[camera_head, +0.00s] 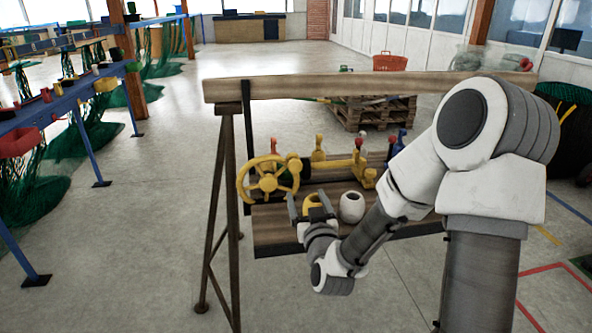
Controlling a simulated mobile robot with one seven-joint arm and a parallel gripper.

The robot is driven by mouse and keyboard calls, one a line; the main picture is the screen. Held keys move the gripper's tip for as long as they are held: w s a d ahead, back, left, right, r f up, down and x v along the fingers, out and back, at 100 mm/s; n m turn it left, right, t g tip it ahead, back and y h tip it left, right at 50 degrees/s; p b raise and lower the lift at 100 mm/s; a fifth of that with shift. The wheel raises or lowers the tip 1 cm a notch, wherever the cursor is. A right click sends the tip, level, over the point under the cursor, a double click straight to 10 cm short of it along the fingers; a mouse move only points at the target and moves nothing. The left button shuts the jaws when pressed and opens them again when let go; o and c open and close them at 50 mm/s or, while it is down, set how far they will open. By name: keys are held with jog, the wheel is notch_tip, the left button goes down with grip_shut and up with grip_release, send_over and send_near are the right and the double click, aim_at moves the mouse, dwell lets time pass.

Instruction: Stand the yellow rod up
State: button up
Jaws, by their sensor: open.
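A yellow, roughly horizontal bar (334,163) lies behind my gripper on the wooden shelf, beside a yellow handwheel (268,179). I cannot tell whether this bar is the rod or a pipe of a valve. My gripper (309,205) is open over the front of the shelf (275,237), its two dark fingers apart and pointing away from the camera. A curved yellow piece (312,199) shows between or just behind the fingers; contact cannot be made out. A yellow upright piece (318,149) stands farther back. My arm hides the shelf's right part.
A white rounded jar (352,207) stands close to the right of my gripper. Red (359,143) and blue (399,138) upright pieces stand behind. A wooden beam (350,86) crosses above the shelf. Pallets (375,114) lie beyond; open floor is at the left.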

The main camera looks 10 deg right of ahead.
aim_at(296, 168)
jog(key=w+b, duration=0.1)
jog(key=w, duration=1.3)
jog(key=shift+w, duration=0.2)
grip_shut()
